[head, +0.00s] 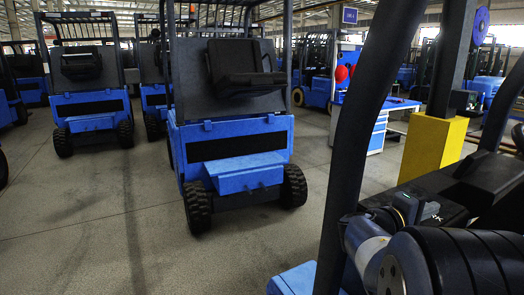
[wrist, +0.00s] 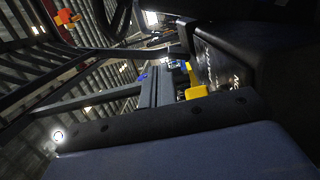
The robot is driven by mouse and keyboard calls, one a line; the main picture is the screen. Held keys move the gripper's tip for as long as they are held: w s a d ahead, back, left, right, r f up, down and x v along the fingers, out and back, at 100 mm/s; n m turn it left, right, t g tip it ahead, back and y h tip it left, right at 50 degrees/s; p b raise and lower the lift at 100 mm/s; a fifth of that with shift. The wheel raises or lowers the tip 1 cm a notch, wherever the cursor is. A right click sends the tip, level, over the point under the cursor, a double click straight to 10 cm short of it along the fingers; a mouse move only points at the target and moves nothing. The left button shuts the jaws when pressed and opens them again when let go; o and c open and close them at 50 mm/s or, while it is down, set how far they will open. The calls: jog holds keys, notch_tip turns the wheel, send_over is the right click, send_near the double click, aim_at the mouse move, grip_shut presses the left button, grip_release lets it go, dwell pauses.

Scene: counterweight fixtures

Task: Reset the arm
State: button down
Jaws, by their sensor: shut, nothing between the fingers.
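Part of my arm shows at the lower right of the head view, with a pale grey joint and a thick black ribbed section. It is close to the dark post and black bodywork of a near blue vehicle (head: 293,280). I cannot make out my gripper's fingers in either view. The wrist view is steeply tilted and dim. A blue-grey slab (wrist: 180,152) with a dark edge fills its bottom, and dark bars and a roof structure lie beyond. I cannot tell whether my arm touches anything.
A blue forklift (head: 236,150) with a black seat stands ahead in the middle, with another forklift (head: 88,105) behind left. A yellow block (head: 431,150) under a dark column is at right, near a blue workbench (head: 376,132). Concrete floor (head: 90,220) is clear at lower left.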

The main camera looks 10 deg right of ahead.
jog(key=w, duration=0.1)
jog(key=w+b, duration=0.1)
jog(key=w, duration=0.1)
jog(key=shift+d+f, duration=0.15)
jog(key=shift+d, duration=0.15)
jog(key=shift+w+a+b, duration=0.3)
jog(key=shift+w+a, duration=0.05)
jog(key=shift+a, duration=0.5)
jog(key=shift+s+a, duration=0.2)
jog(key=shift+a, duration=0.4)
